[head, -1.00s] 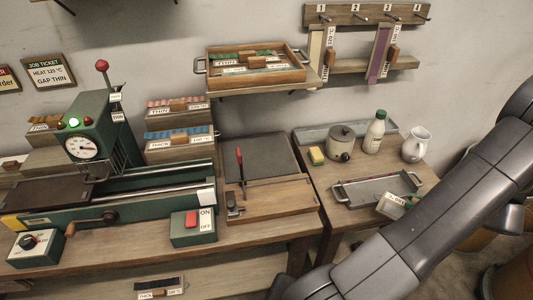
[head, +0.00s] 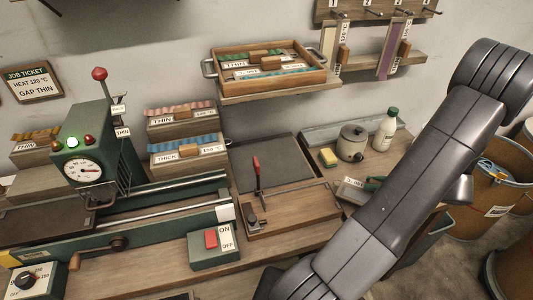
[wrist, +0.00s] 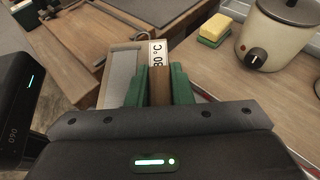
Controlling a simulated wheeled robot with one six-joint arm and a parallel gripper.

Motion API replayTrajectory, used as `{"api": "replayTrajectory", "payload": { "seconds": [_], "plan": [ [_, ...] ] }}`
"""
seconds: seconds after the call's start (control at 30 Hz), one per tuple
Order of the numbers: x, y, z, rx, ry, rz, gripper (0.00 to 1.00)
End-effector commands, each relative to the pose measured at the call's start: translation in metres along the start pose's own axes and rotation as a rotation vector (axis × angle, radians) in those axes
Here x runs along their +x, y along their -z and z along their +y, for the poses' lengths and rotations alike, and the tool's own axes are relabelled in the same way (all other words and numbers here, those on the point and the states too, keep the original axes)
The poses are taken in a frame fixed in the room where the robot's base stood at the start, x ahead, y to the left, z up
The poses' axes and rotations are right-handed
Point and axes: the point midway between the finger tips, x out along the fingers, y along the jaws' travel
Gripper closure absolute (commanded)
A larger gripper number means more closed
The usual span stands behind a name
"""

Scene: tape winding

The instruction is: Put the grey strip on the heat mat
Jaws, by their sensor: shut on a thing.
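My gripper (wrist: 157,88) has green fingers and is shut on the brown handle of the grey strip (wrist: 122,72). The strip shows as a flat grey piece with a pale edge, left of the handle, and a white label reading 80 °C lies beyond the fingers. In the head view my gripper (head: 374,184) and the strip's white label (head: 352,184) show just left of my arm, right of the wooden board. The dark grey flat heat mat (head: 278,163) lies bare on the bench, left of and apart from the gripper. Its edge shows in the wrist view (wrist: 145,12).
A wooden board (head: 300,212) with a red-handled lever (head: 257,172) lies in front of the mat. A yellow sponge (head: 328,157), a lidded pot (head: 352,143) and a white bottle (head: 385,132) stand right of it. A wooden tray (head: 265,75) sits on the shelf above.

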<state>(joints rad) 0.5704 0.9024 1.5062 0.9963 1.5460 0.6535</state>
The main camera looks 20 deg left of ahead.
Motion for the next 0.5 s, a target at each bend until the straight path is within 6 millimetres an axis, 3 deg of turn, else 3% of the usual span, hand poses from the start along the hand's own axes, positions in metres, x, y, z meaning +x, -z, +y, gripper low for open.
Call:
{"api": "replayTrajectory", "payload": {
  "seconds": [0.5],
  "plan": [
    [0.132, -0.054, 0.001, -0.003, -0.006, 0.001, 1.00]
  ]
}}
